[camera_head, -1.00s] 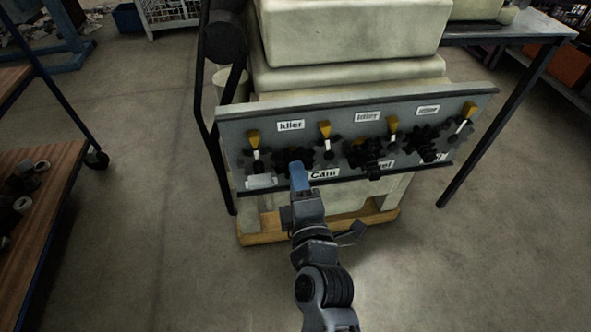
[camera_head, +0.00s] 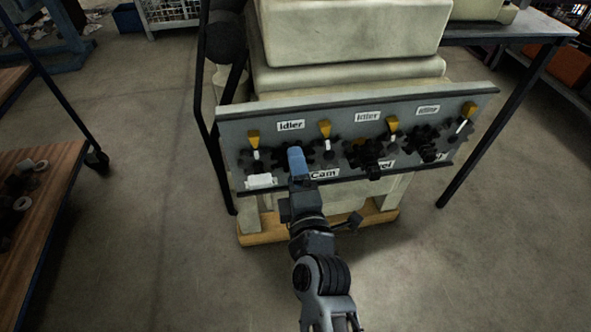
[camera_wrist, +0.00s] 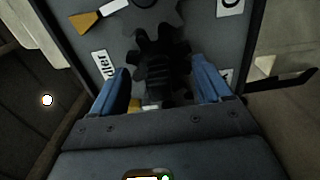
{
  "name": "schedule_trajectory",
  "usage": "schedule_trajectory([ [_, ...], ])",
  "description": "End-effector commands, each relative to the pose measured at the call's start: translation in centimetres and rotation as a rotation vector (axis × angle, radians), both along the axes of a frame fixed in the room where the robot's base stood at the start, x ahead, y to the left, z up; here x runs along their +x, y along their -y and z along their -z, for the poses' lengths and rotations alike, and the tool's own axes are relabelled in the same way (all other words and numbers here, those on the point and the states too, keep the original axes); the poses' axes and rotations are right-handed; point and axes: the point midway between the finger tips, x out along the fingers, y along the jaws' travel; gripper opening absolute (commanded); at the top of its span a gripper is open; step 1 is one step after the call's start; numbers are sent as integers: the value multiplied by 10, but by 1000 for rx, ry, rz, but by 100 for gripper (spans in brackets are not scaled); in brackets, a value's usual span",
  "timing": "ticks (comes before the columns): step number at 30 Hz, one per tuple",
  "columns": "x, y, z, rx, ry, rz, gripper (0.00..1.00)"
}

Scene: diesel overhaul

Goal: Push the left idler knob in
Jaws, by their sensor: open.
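The left idler knob (camera_head: 280,159) is a dark, toothed shape on the grey panel (camera_head: 346,113), below the leftmost "Idler" label (camera_head: 291,126). My gripper (camera_head: 297,157), with blue fingers, is in front of it and hides part of it. In the wrist view the dark toothed knob (camera_wrist: 160,68) shows between my two open blue fingers (camera_wrist: 160,78). The fingers stand on either side of it. I cannot tell whether they touch it or how far the knob stands out.
More dark toothed knobs (camera_head: 368,152) sit to the right along the panel, with yellow-tipped pointers (camera_head: 325,128) between them. A black frame post (camera_head: 203,120) stands left of the panel. A wooden-topped cart (camera_head: 45,200) is at the left. The floor between is clear.

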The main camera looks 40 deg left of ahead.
Motion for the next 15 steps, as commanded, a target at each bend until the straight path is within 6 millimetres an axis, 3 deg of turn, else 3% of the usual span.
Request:
schedule_trajectory([
  [15,-5,7,2,-1,-1,1,81],
])
